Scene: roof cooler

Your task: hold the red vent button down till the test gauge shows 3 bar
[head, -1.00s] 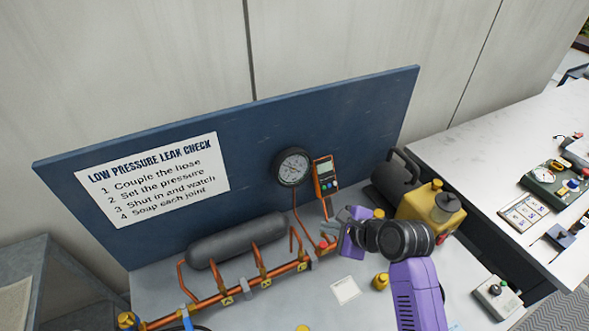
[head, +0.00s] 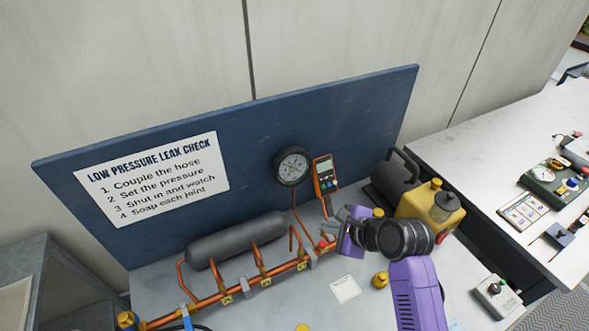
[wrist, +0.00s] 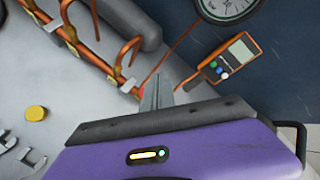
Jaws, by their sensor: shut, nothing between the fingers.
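The red vent button (head: 323,243) sits at the right end of the copper pipework, and a sliver of it shows in the wrist view (wrist: 136,91). My gripper (head: 330,226) is shut and empty, its fingertips close beside the button, up and to its right in the head view. In the wrist view the fingers (wrist: 157,94) partly cover the button's surroundings. I cannot tell whether they touch it. The round test gauge (head: 293,166) is on the blue board above. Its needle is too small to read, and the wrist view cuts off most of its dial (wrist: 228,8).
An orange handheld meter (head: 325,177) is right of the gauge. A grey cylinder (head: 238,240) lies behind the copper manifold (head: 240,289). A yellow pump unit (head: 428,208) stands right of my gripper. A small brass fitting (head: 381,279) and a white card (head: 345,289) lie in front.

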